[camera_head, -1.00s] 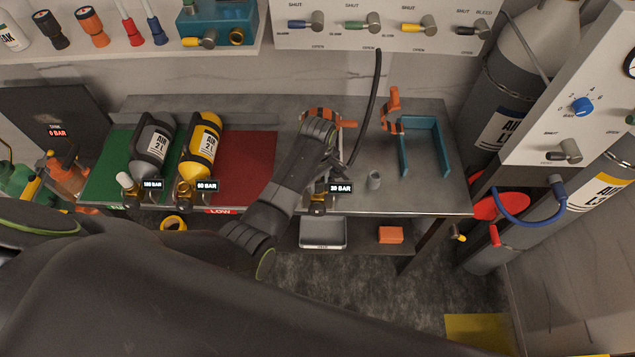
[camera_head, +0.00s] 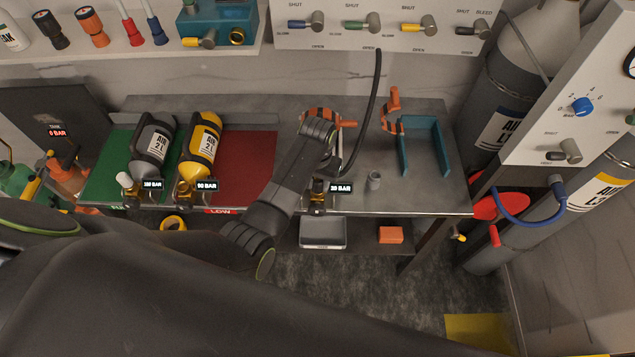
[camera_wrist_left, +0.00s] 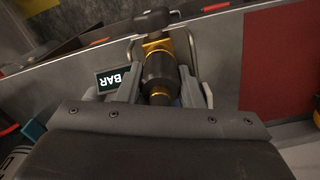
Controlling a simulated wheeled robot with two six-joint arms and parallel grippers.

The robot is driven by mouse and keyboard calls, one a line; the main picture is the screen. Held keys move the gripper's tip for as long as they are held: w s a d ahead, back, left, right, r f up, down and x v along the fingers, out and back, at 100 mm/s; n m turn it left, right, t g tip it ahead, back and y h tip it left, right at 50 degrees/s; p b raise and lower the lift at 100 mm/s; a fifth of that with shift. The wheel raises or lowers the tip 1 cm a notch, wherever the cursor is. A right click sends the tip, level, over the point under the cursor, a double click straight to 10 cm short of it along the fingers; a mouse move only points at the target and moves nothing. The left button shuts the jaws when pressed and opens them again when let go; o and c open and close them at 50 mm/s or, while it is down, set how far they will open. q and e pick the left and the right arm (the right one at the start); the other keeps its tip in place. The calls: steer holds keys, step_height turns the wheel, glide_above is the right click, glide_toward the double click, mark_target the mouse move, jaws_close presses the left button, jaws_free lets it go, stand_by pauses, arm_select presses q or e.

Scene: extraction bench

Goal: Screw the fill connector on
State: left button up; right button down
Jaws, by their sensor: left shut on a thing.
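My left gripper (camera_wrist_left: 160,84) is shut on the black fill connector (camera_wrist_left: 159,70); one finger is on each side of it in the left wrist view. The connector lines up with a brass valve (camera_wrist_left: 156,45) and appears to meet it; I cannot tell how far it is threaded. My left arm hides the connector and most of what lies behind the valve there. A black hose (camera_head: 374,95) curves down towards that spot. My right gripper is not in view.
A grey cylinder (camera_head: 152,140) and a yellow cylinder (camera_head: 202,140) lie left on the bench (camera_head: 430,195). A fill panel (camera_head: 390,40) hangs above.

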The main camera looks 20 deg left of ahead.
arm_select(q)
steer(key=m, duration=0.5)
steer(key=shift+m, duration=0.3)
steer(key=m, duration=0.6)
steer(key=o, duration=1.1)
